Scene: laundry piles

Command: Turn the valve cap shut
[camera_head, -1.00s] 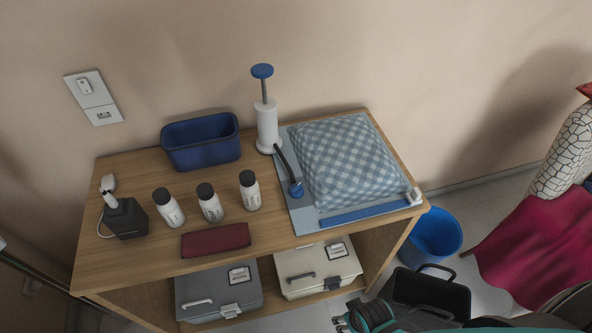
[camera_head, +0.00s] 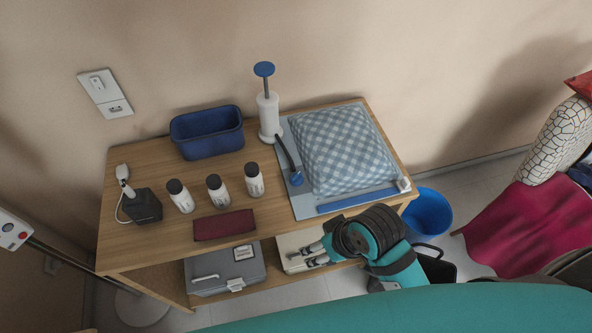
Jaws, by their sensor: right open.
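A flat bag (camera_head: 308,207) lies on the wooden table with a blue-and-white checked pillow (camera_head: 342,150) in it. A white hand pump (camera_head: 268,118) with a blue handle stands upright at its left. The pump's dark hose (camera_head: 285,152) runs to a round blue piece (camera_head: 296,179) on the bag's left side. I cannot tell whether this piece is the valve cap or the hose end covering the valve. A small white piece (camera_head: 404,184) sits at the bag's right corner. My right gripper (camera_head: 301,259) is open and empty in front of the table's front edge, apart from the bag. My left gripper is not in view.
A blue bin (camera_head: 207,133), several white bottles with dark caps (camera_head: 219,190), a folded dark red cloth (camera_head: 224,225) and a dark device (camera_head: 145,206) share the tabletop (camera_head: 165,250). A grey box (camera_head: 225,268) is on the shelf below. A blue bucket (camera_head: 430,213) stands at right.

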